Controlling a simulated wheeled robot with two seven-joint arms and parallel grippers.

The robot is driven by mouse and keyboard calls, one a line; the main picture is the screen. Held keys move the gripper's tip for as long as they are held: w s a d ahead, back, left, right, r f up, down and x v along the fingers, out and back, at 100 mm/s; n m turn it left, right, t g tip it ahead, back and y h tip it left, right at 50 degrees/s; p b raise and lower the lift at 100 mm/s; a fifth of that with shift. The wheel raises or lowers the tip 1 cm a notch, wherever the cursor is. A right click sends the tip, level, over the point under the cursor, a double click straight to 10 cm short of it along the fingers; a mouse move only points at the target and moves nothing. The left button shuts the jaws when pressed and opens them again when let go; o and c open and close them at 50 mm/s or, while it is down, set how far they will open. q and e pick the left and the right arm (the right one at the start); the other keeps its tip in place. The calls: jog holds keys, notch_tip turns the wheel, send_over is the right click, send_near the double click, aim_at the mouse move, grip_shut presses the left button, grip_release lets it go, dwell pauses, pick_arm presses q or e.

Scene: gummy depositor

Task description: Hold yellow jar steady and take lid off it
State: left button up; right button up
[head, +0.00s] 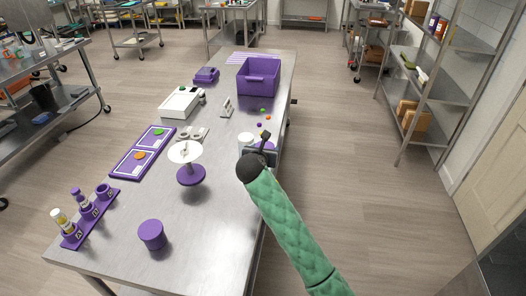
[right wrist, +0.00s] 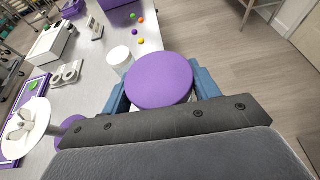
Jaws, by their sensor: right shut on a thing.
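My right gripper (head: 264,146) is over the right edge of the steel table, at the end of my green-sleeved arm. In the right wrist view its blue fingers (right wrist: 160,92) are shut on a purple round-topped thing (right wrist: 160,78). Its flat top faces the camera; whether it is a lid alone or a lidded jar is hidden. A pale jar with a white top (right wrist: 119,56) stands just beyond it, and shows in the head view (head: 245,140). No clearly yellow jar shows; a small vial with yellow contents (head: 62,219) stands in the purple rack (head: 72,242). My left gripper is not in view.
A purple cylinder (head: 152,235) stands at the table's near end. A white disc on a purple base (head: 190,176), a purple tray (head: 128,165), a white device (head: 180,104) and a purple bin (head: 258,88) occupy the table (head: 215,225). Small coloured balls (head: 263,110) lie near the bin.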

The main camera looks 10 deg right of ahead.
jog(key=o, duration=0.4)
jog(key=c, duration=0.5)
jog(key=shift+w+a+r, duration=0.1)
jog(key=shift+c, duration=0.2)
jog(key=shift+n+y, duration=0.5)
jog(key=shift+n, duration=0.1)
jog(key=a+r, duration=0.1)
jog(key=s+r, duration=0.1)
jog(key=r, duration=0.1)
jog(key=a+r, duration=0.1)
jog(key=r, duration=0.1)
jog(key=shift+s+a, duration=0.25)
jog(key=shift+a, duration=0.05)
jog(key=s+d+f+n+y, duration=0.1)
jog(key=s+d+f+y, duration=0.1)
jog(key=s+d+f, duration=0.3)
jog(key=s+d+f+n+y, duration=0.1)
jog(key=s+d+f, duration=0.4)
jog(key=s, duration=0.8)
jog(key=shift+d+n+t+y, duration=0.4)
jog(key=shift+d+n, duration=0.1)
jog(key=shift+d, duration=0.6)
jog(key=shift+s+f, duration=0.35)
